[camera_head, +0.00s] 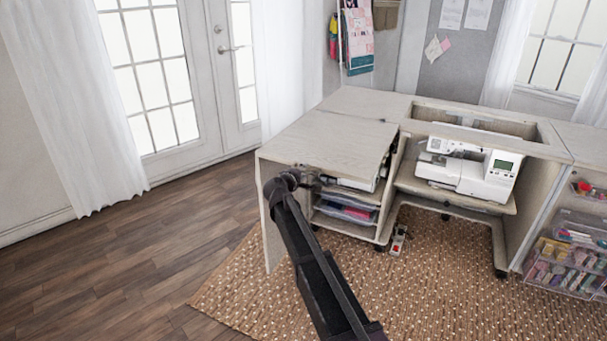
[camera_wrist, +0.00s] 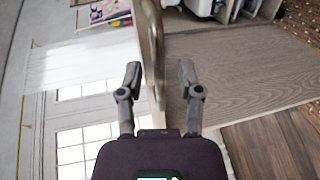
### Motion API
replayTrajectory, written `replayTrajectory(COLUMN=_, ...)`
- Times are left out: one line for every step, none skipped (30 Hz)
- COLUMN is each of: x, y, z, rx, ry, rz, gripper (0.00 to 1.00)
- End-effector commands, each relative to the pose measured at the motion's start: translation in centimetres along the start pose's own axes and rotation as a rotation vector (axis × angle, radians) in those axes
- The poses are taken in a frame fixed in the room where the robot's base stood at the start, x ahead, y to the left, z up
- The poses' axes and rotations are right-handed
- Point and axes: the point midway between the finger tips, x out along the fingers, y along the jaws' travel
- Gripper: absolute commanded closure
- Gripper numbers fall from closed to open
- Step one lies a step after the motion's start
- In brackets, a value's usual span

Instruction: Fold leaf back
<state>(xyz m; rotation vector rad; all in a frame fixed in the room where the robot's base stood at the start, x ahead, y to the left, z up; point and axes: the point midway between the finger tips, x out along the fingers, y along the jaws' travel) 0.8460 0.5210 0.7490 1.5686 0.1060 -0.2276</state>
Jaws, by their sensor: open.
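The sewing cabinet's pale wood leaf (camera_head: 325,137) lies roughly level at the cabinet's left end in the head view. My gripper (camera_head: 298,178) is at the leaf's front edge, and my arm hides part of what is below. In the wrist view, which is turned sideways, my gripper (camera_wrist: 160,80) is open. The thin edge of the leaf (camera_wrist: 154,45) runs between its two fingers, with a gap to the right finger. Whether the left finger touches the leaf is hard to tell.
A pale upright end panel (camera_head: 269,220) stands below the leaf. A white sewing machine (camera_head: 470,165) sits in the cabinet's opening. Shelves with folded items (camera_head: 346,208) are right of my gripper. Clear plastic boxes (camera_head: 567,262) stand at the right. Bare floor (camera_head: 150,240) lies left.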

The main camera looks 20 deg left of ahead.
Motion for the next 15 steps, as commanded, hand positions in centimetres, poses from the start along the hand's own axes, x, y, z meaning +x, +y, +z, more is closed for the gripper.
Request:
replayTrajectory(x=0.08, y=0.00, z=-0.01, rx=0.000, ry=0.000, rz=0.000, gripper=0.53)
replayTrajectory(x=0.09, y=0.00, z=-0.01, rx=0.000, ry=0.000, rz=0.000, gripper=0.53)
replayTrajectory(x=0.09, y=0.01, z=0.00, rx=0.000, ry=0.000, rz=0.000, gripper=0.53)
replayTrajectory(x=0.08, y=0.01, z=0.00, rx=0.000, ry=0.000, rz=0.000, gripper=0.53)
replayTrajectory(x=0.07, y=0.01, z=0.00, rx=0.000, ry=0.000, rz=0.000, gripper=0.53)
replayTrajectory(x=0.06, y=0.01, z=0.00, rx=0.000, ry=0.000, rz=0.000, gripper=0.53)
replayTrajectory(x=0.06, y=0.01, z=0.00, rx=0.000, ry=0.000, rz=0.000, gripper=0.53)
replayTrajectory(x=0.06, y=0.01, z=0.00, rx=0.000, ry=0.000, rz=0.000, gripper=0.53)
replayTrajectory(x=0.06, y=0.01, z=0.00, rx=0.000, ry=0.000, rz=0.000, gripper=0.59)
replayTrajectory(x=0.06, y=0.01, z=0.00, rx=0.000, ry=0.000, rz=0.000, gripper=0.68)
replayTrajectory(x=0.05, y=0.01, z=0.00, rx=0.000, ry=0.000, rz=0.000, gripper=0.77)
replayTrajectory(x=0.05, y=0.01, z=0.00, rx=0.000, ry=0.000, rz=0.000, gripper=0.89)
replayTrajectory(x=0.05, y=0.01, z=0.00, rx=0.000, ry=0.000, rz=0.000, gripper=0.98)
replayTrajectory(x=0.05, y=0.01, z=0.00, rx=0.000, ry=0.000, rz=0.000, gripper=1.00)
replayTrajectory(x=0.05, y=0.01, z=0.00, rx=0.000, ry=0.000, rz=0.000, gripper=1.00)
